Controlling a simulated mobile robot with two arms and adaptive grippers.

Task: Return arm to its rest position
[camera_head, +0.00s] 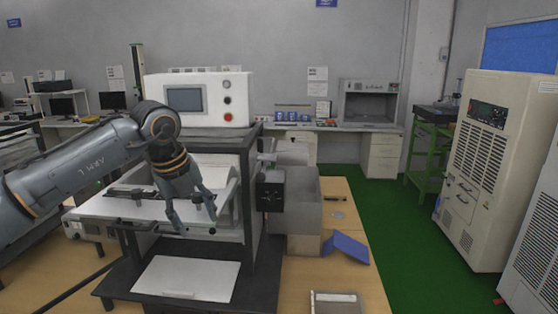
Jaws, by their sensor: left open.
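My left arm (75,168) comes in from the left edge, rises to its bend and turns down. My left gripper (195,222) points down, with its fingers apart and nothing visible between them. It is in front of a test machine with a white control box (200,98) on top. The fingers overlap a white tray (110,207) of the machine in the picture; I cannot tell whether they touch it. My right gripper is not in view.
A dark shelf with a white panel (187,278) lies below the gripper. A grey box (303,208), a blue item (345,247) and a framed tray (335,303) are on the wooden table to the right. Green floor (400,230) and a cream cabinet (490,165) are farther right.

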